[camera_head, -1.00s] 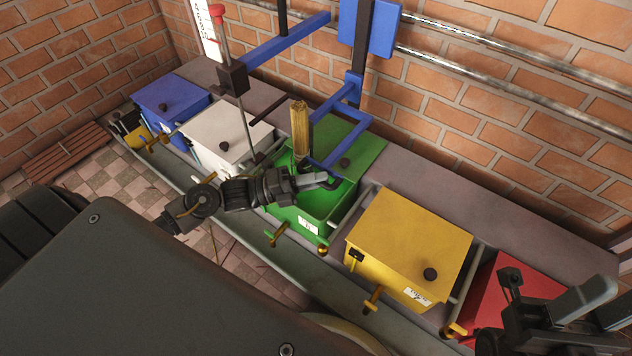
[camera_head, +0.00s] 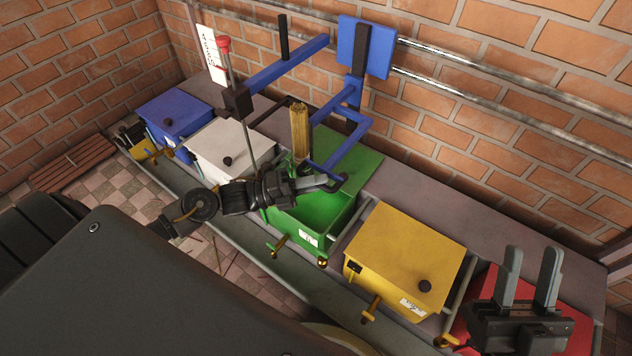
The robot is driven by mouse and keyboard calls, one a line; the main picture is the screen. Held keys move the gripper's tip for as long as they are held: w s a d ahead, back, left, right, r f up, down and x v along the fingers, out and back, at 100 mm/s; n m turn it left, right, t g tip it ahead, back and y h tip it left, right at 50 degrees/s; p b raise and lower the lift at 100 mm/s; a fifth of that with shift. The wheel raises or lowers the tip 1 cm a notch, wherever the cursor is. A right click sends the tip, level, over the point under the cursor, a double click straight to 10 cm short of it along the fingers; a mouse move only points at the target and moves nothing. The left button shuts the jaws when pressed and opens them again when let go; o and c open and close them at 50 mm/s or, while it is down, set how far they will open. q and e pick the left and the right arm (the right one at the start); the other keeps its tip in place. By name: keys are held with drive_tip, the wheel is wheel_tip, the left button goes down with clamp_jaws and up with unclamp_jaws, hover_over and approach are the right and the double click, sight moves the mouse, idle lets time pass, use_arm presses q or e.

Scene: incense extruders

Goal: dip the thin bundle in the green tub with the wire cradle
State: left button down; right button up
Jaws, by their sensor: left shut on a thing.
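The green tub (camera_head: 300,222) stands mid-row, its green lid (camera_head: 362,155) set toward the back and dark knob (camera_head: 343,180) near my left fingers. My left gripper (camera_head: 328,185) reaches over the tub from the left and is shut, apparently on that knob; the contact is small and dark. A tan upright bundle (camera_head: 299,122) stands just behind my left gripper, beside a blue frame (camera_head: 350,135). I cannot make out a wire cradle. My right gripper (camera_head: 532,250) is open and empty, fingers up, above the red tub (camera_head: 580,315).
The row also holds a blue tub (camera_head: 172,100), a white tub (camera_head: 235,140) and a yellow tub (camera_head: 410,245), all lidded. Brick walls and pipes (camera_head: 500,90) close off the back.

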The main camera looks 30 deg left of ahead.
use_arm(q)
drive_tip(key=c, duration=1.4)
unclamp_jaws()
